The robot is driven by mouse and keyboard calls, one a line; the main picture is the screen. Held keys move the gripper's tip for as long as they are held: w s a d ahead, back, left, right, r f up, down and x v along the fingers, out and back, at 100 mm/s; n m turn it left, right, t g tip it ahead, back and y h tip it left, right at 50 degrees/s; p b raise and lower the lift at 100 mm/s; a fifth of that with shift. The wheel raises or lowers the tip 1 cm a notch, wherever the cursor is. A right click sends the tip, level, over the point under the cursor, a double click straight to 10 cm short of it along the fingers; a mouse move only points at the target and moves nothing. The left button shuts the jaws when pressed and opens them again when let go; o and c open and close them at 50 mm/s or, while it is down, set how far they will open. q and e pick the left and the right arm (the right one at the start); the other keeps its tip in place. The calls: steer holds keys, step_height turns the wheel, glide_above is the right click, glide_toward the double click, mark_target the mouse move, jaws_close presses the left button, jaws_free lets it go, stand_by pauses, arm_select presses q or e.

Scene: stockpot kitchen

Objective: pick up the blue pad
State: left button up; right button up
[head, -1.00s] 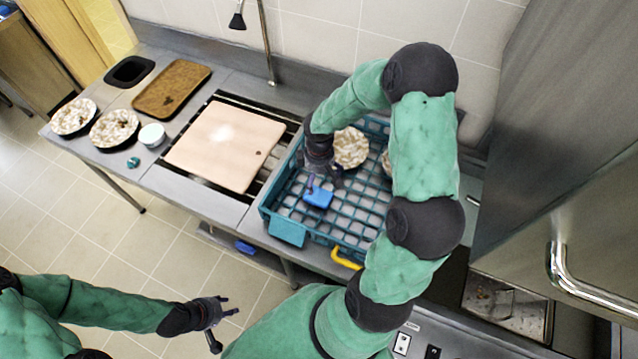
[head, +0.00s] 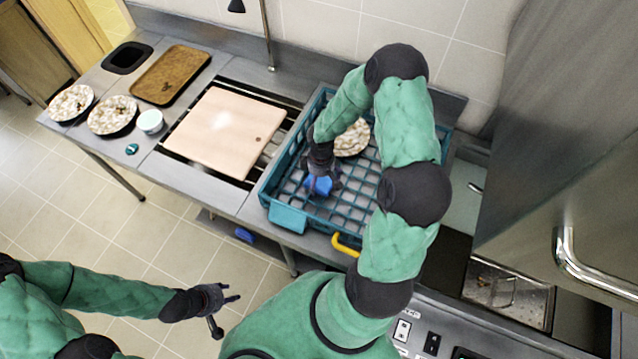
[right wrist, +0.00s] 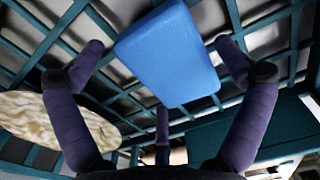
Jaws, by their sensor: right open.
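The blue pad (head: 321,186) lies in the teal dish rack in the head view, partly hidden by my right gripper (head: 322,190). In the right wrist view the blue pad (right wrist: 170,52) is a plain blue block on the rack's grid. My right gripper (right wrist: 160,60) is open there, with a finger on each side of the pad and a gap to it on both sides. My left gripper (head: 226,310) is open and empty, over the floor at the lower left, far from the pad.
The teal dish rack (head: 288,219) has raised walls and holds a patterned plate (head: 353,138). A pale cutting board (head: 222,131) lies left of it. Further left are a brown tray (head: 171,74), plates with food scraps (head: 112,115) and a white bowl (head: 150,121). A steel cabinet stands right.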

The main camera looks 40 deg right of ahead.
steer(key=c, duration=0.9)
steer(key=shift+c, duration=0.2)
steer(key=shift+r, duration=0.1)
steer(key=shift+r, duration=0.55)
steer(key=a+r, duration=0.1)
steer(key=r, duration=0.1)
steer(key=a+r, duration=0.2)
steer(key=r, duration=0.1)
steer(key=w+a+r, duration=0.1)
steer(key=r, duration=0.1)
steer(key=shift+a+r+p, duration=0.25)
steer(key=shift+a+p, duration=0.05)
steer(key=shift+a, duration=0.1)
steer(key=w+a+r, duration=0.1)
steer(key=a+r, duration=0.3)
steer(key=a, duration=0.5)
steer(key=shift+w, duration=0.4)
steer(key=shift+r, duration=0.1)
